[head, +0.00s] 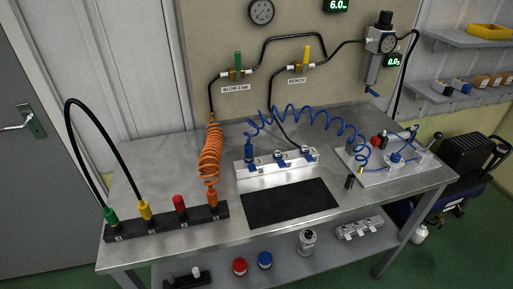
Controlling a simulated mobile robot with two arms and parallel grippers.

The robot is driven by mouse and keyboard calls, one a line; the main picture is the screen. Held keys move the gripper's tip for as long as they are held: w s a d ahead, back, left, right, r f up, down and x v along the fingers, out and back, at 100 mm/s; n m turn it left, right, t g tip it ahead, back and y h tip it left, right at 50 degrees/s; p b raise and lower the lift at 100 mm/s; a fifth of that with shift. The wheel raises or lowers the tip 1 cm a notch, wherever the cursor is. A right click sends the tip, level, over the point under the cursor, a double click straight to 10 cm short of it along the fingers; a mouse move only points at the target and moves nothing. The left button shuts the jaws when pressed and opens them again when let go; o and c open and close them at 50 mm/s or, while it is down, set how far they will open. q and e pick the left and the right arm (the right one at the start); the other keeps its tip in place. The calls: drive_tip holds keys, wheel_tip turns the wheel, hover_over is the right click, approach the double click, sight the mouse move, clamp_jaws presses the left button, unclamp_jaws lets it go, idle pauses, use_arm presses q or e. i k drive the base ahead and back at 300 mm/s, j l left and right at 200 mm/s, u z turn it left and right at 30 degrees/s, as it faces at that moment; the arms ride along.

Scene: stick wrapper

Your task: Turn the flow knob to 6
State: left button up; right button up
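A white base plate (375,174) sits at the right end of the metal bench. On it are a blue round part (396,157), a red part (377,142) and a small lever; blue tubing joins it. The flow knob cannot be made out for certain; the blue part may be it, and no scale or setting is readable. A green-lit display (336,5) at the top reads 6.0, its unit too small to read. Another display (392,61) beside the regulator (380,42) reads 0.0. Neither of my grippers shows in the head view.
A black mat (290,204) lies at the bench's front middle. Behind it stands a white manifold (275,165) with blue fittings. A black block (165,223) with coloured plugs is at left. Orange and blue coiled hoses hang over the bench.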

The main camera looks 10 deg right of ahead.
sight(395, 157)
drive_tip(key=z, duration=1.6)
